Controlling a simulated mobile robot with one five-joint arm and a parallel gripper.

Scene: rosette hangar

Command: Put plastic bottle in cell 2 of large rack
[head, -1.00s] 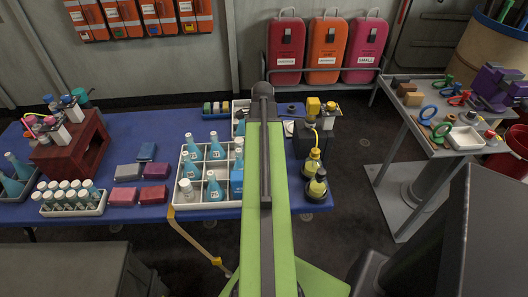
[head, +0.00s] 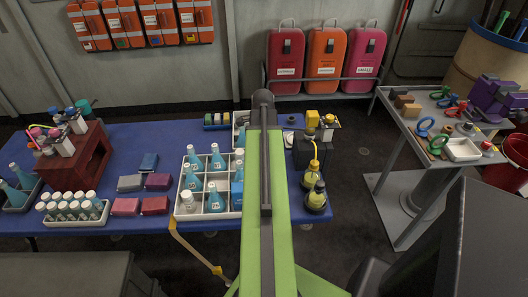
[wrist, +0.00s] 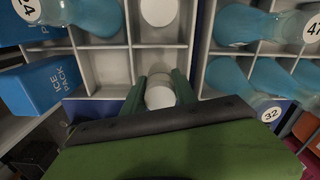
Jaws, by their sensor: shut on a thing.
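Most of the held bottle is hidden by my gripper. My arm hides the gripper in the head view.
Teal flasks (wrist: 238,82) stand close on the right in the wrist view, and the ice pack (wrist: 40,85) is on the left. A tray of white-capped vials (head: 72,207) and a dark red stand (head: 88,155) are at left.

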